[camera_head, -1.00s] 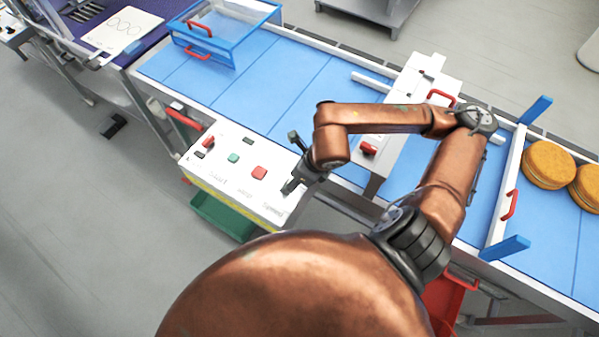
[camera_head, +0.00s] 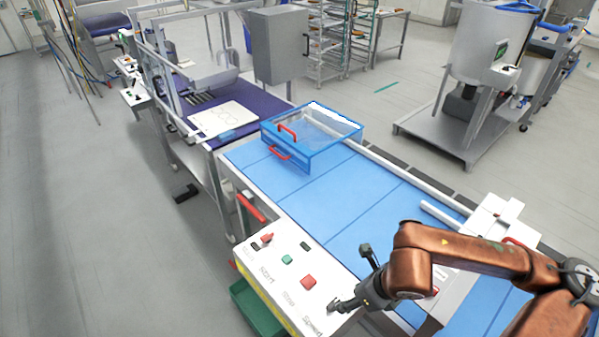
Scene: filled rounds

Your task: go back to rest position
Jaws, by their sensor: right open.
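My right gripper (camera_head: 350,279) is open and empty at the right end of the white control box (camera_head: 262,256), over or beside its edge. I cannot tell whether it touches the box. My copper-coloured right arm reaches in from the lower right. The box carries a green button (camera_head: 287,259), a red button (camera_head: 308,281) and a small red switch (camera_head: 266,238), with printed labels. My left gripper is not in view.
A blue conveyor (camera_head: 345,198) runs beside the box, with a clear blue-framed cover (camera_head: 312,137) at its far end. A white machine (camera_head: 497,218) stands across the belt. A green bin (camera_head: 256,309) is below the box. Grey floor at left is mostly open.

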